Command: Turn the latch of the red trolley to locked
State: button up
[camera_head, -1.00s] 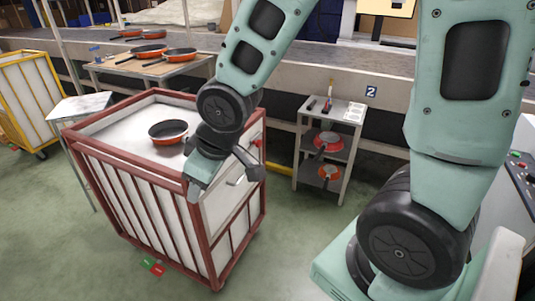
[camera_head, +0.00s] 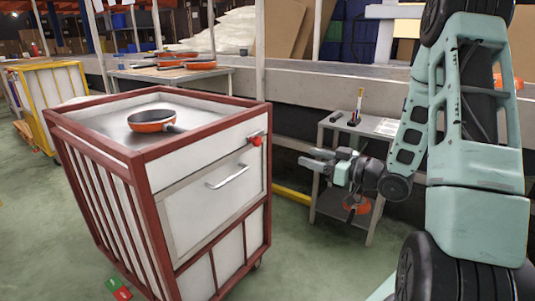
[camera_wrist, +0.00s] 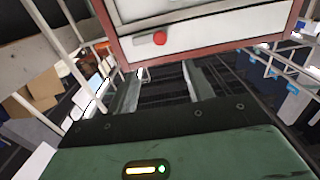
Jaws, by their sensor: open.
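The red trolley (camera_head: 160,150) has a red frame and white panels and stands left of centre in the head view. Its latch (camera_head: 254,140) is a small red knob with a short dark bar, high on the right face near the far corner. I cannot tell whether it is locked. In the wrist view the latch (camera_wrist: 160,39) is a red knob on a white panel of the trolley (camera_wrist: 205,50), beyond the fingers. My gripper (camera_head: 317,159) is open and empty, right of the latch and apart from it. Its two fingers (camera_wrist: 163,85) show spread in the wrist view.
A pan (camera_head: 152,121) lies on the trolley top. A handle (camera_head: 228,176) sits below the latch. A grey shelf stand (camera_head: 370,130) is close behind my gripper. Red and green pieces (camera_head: 118,288) lie on the floor.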

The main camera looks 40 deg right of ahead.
aim_at(259, 142)
jog(key=b+x, duration=0.3)
jog(key=x, duration=1.4)
jog(key=shift+w+b, duration=0.1)
jog(key=shift+b, duration=0.3)
grip_shut()
